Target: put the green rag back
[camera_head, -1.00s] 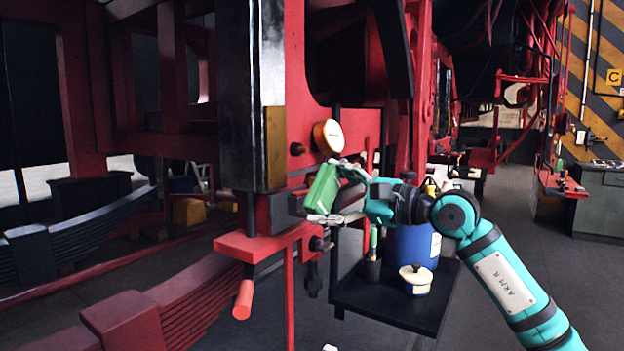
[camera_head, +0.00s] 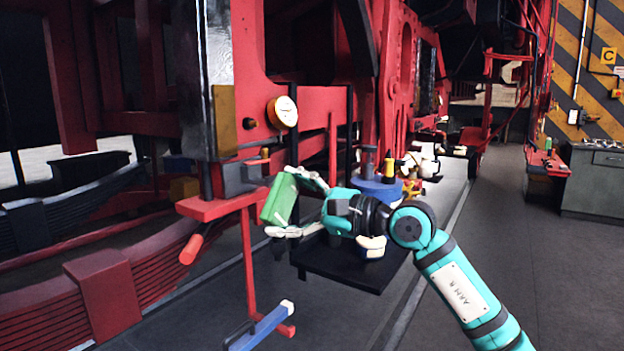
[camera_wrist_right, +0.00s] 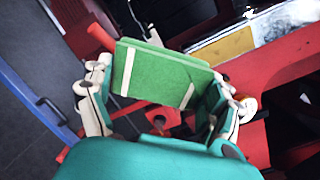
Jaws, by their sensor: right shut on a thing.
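The green rag (camera_head: 280,199) is a folded green block with pale stripes. My right gripper (camera_head: 300,205) is shut on it and holds it in the air, in front of the red frame and beside the black shelf. In the right wrist view the rag (camera_wrist_right: 165,75) sits between the two fingers of my right gripper (camera_wrist_right: 165,100), tilted, with its broad face showing. My left gripper is not in view.
A black shelf (camera_head: 345,270) below the gripper carries a blue container (camera_head: 377,190) and a white-rimmed pot, partly hidden by my arm. A round gauge (camera_head: 283,112) is on the red frame (camera_head: 235,209). A blue-handled tool (camera_head: 262,328) is low in front. Open floor lies right.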

